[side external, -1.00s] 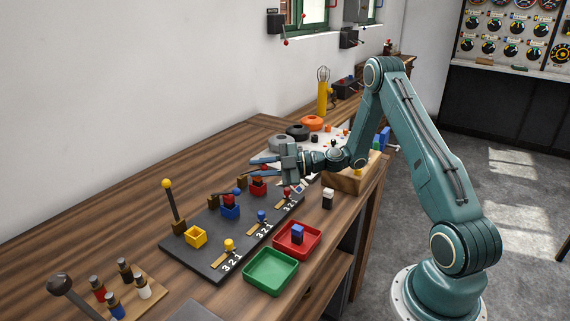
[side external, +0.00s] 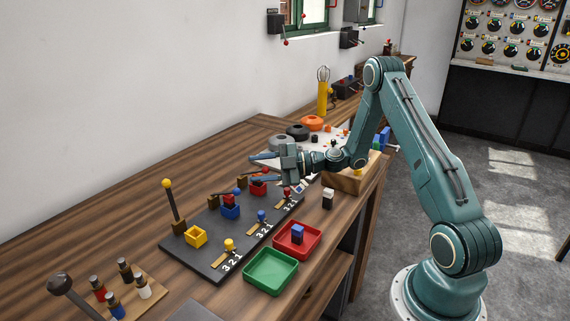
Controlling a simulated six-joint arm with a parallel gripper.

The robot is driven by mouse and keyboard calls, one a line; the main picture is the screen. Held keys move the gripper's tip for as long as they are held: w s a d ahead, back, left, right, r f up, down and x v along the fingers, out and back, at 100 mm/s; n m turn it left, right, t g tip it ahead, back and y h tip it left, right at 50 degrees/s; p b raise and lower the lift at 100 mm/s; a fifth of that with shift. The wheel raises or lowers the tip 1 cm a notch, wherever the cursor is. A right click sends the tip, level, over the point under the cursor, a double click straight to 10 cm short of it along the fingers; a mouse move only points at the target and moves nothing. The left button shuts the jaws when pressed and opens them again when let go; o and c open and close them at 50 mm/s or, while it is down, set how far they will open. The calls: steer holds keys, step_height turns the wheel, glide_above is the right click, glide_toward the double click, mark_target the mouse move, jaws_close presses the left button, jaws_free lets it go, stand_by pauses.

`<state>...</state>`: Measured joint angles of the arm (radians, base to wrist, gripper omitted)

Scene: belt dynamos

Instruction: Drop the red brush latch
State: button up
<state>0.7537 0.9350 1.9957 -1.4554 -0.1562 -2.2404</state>
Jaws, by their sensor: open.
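The red brush holder is a red box (side external: 258,189) at the far end of the dark board (side external: 208,262). A small red knob (side external: 264,170) shows just above it, seemingly the red latch lever's end, lying low. My gripper (side external: 262,168) is over this end of the board, open, with its fingers pointing left and spread around the red knob's place in the picture. I cannot tell whether a finger touches the latch. The blue latch (side external: 238,190) lies low by the blue box (side external: 230,211). The yellow latch (side external: 168,186) stands upright beside the yellow box (side external: 195,237).
Red (side external: 287,191), blue (side external: 262,215) and yellow (side external: 228,244) knobs stand along numbered scales. A red tray (side external: 312,250) holds a blue block; a green tray (side external: 270,286) is empty. A wooden peg block (side external: 150,279) stands front left. Bare bench lies at the left.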

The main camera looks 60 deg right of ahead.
step_height(320, 180, up, 20)
stand_by(1.0)
steer(key=shift+a, duration=0.1)
stand_by(0.4)
steer(key=s+a+f+m+g+h, duration=0.1)
steer(key=s+a+m+g+h, duration=0.45)
steer(key=s+a, duration=0.55)
steer(key=s+f+m+g+h, duration=0.1)
steer(key=s+f+m+h, duration=0.1)
steer(key=s+m, duration=0.4)
steer(key=s+f+m+g+h, duration=0.1)
steer(key=s+m+h, duration=0.2)
steer(key=s, duration=1.1)
steer(key=m, duration=0.3)
steer(key=shift+d+f+g, duration=0.25)
steer(key=shift+f+g, duration=0.1)
steer(key=shift+f, duration=0.05)
steer(key=shift+s, duration=0.1)
